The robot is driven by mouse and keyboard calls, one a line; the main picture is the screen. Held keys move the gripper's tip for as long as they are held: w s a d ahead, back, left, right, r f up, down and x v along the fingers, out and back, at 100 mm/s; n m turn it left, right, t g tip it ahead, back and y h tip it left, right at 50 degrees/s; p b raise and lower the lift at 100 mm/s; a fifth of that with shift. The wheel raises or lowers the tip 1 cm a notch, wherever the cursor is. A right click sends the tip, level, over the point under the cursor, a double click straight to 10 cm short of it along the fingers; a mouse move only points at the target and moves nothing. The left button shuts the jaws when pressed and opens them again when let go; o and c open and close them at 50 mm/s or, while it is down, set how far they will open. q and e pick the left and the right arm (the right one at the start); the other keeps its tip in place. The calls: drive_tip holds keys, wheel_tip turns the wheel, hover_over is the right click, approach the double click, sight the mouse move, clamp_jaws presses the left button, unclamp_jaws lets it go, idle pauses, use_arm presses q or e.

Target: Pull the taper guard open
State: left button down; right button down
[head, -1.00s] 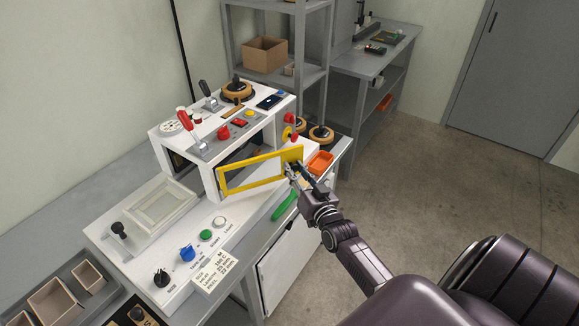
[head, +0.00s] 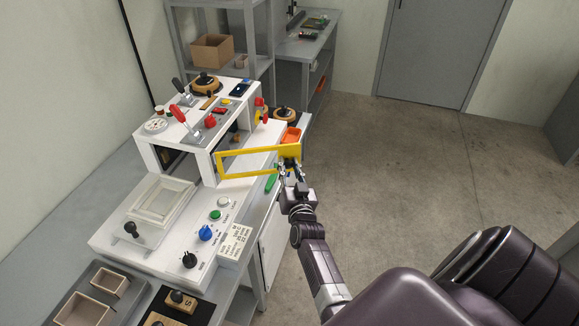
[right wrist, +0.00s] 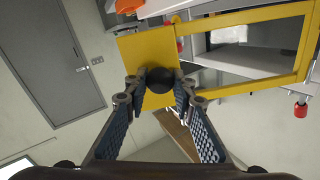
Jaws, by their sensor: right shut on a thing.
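The taper guard (head: 247,152) is a yellow rectangular frame on the front of the white machine (head: 160,125). In the head view its left end meets the machine, and its right end stands out from the front at an angle, partly open. A yellow plate is at its free end. In the right wrist view the guard (right wrist: 148,50) carries a round black knob (right wrist: 160,80) on this plate. My right gripper (head: 291,170) is shut on the knob, with one finger on each side in the right wrist view (right wrist: 158,88). My left gripper is not in view.
The control panel with the green button (head: 215,215) and blue knob (head: 205,233) lies in front of the machine. Open floor (head: 390,160) is to the right. Grey shelves (head: 235,75) stand behind.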

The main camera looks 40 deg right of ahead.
drive_tip(key=shift+r, duration=0.1)
drive_tip(key=c, duration=1.6)
unclamp_jaws()
drive_tip(key=shift+s+a, duration=0.2)
drive_tip(key=shift+s, duration=0.15)
drive_tip(key=v, duration=0.6)
drive_tip(key=shift+s, duration=0.3)
drive_tip(key=shift+a, duration=0.15)
